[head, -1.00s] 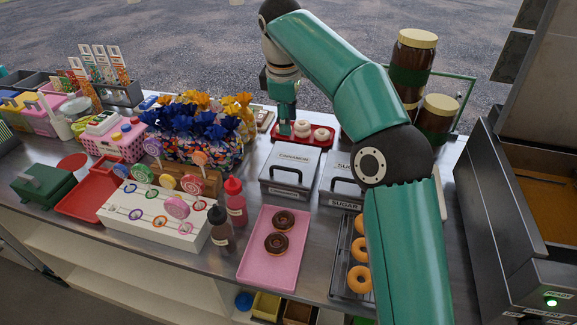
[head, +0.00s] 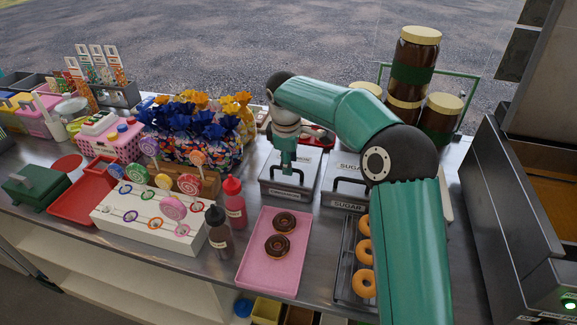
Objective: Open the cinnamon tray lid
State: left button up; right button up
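The cinnamon tray (head: 272,183) is a grey metal box with a lid and a dark handle. It stands on the counter behind the pink tray, and its lid looks closed. My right gripper (head: 288,170) points down over the cinnamon tray's lid, close to the handle, and hides part of the lid and its label. I cannot tell whether it touches the handle or how far its fingers are apart. My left gripper is not in view.
The sugar tray (head: 340,197) stands just right of the cinnamon tray, partly behind my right arm. A pink tray (head: 258,262) with two chocolate doughnuts lies in front. Sauce bottles (head: 234,205) and wrapped sweets (head: 205,150) stand left. Tall jars (head: 410,75) stand behind.

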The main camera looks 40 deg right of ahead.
jog(key=shift+w+d+f, duration=0.1)
jog(key=shift+d+f, duration=0.05)
jog(key=shift+f, duration=0.65)
jog(key=shift+c, duration=0.3)
grip_shut()
